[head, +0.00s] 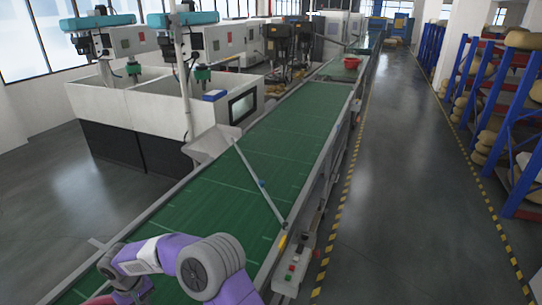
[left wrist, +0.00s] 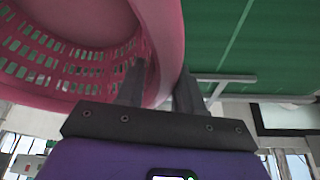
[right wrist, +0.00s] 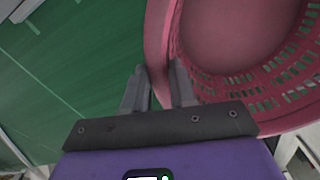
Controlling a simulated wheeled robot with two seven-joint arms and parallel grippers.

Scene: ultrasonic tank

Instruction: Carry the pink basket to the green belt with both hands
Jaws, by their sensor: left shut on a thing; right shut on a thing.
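The pink basket (left wrist: 172,35) has slotted sides and a smooth rim. It fills the upper left of the left wrist view and the upper right of the right wrist view (right wrist: 240,35). My left gripper (left wrist: 160,88) is shut on its rim, one finger on each side. My right gripper (right wrist: 160,85) is shut on another part of the rim. In the head view only a pink sliver (head: 100,300) shows at the bottom edge, beside my purple arm. The green belt (head: 240,150) runs away from me and also shows behind the basket in both wrist views.
A thin bar (head: 258,183) lies slantwise across the belt. A red container (head: 352,63) sits far along it. White machines (head: 140,100) stand left of the belt. A clear aisle (head: 400,180) and blue shelves (head: 515,150) are on the right.

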